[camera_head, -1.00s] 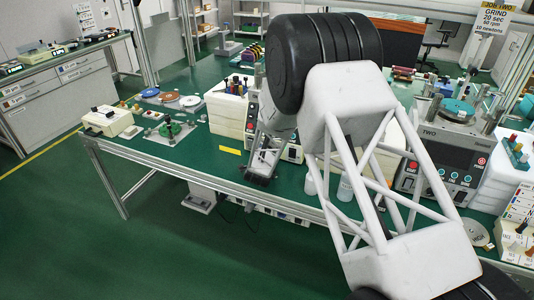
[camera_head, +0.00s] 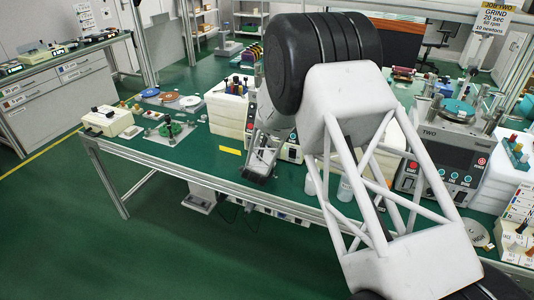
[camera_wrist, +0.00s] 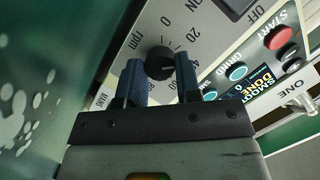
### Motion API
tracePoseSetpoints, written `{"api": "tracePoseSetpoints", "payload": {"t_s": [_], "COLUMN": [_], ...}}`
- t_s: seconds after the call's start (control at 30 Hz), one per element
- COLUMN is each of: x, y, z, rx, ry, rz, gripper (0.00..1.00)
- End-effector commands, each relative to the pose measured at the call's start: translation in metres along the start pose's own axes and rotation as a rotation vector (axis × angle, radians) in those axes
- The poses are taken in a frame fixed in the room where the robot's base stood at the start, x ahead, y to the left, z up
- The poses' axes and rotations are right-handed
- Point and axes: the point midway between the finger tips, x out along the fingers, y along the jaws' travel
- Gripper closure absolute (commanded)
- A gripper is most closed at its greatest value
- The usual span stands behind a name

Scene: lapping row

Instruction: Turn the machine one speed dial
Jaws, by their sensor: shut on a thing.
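The speed dial (camera_wrist: 160,63) of machine one is a round black knob with a pale pointer line, on a light panel marked rpm with numbers around it. In the wrist view my gripper (camera_wrist: 160,72) has one blue-padded finger on each side of the dial and is shut on it. The pointer line points roughly right in the picture, near the 40 mark. In the head view my gripper (camera_head: 262,165) is at the front of machine one (camera_head: 291,150), which is mostly hidden behind my arm; the dial cannot be seen there.
A red start button (camera_wrist: 279,33) and teal buttons, one marked GRIND (camera_wrist: 238,71), sit beside the dial. Machine two (camera_head: 440,155) stands to the right on the green bench. White blocks (camera_head: 226,108) stand to the left. The bench front left of my gripper is clear.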

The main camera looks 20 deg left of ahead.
Motion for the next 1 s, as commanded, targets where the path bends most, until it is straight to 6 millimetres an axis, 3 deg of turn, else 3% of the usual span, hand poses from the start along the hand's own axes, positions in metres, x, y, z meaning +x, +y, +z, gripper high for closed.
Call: {"api": "tracePoseSetpoints", "payload": {"t_s": [0.17, 0.2, 0.37, 0.77, 1.0], "x": [0.000, 0.000, 0.000, -0.002, -0.016], "y": [0.000, 0.000, 0.000, 0.000, 0.000], "z": [0.000, 0.000, 0.000, 0.000, 0.001], "rx": [0.000, 0.000, 0.000, 0.001, 0.000], "ry": [0.000, 0.000, 0.000, 0.000, -0.001], "rz": [0.000, -0.001, 0.000, -0.001, -0.001], "gripper": [0.92, 0.66, 0.43, 0.43, 0.43]}}
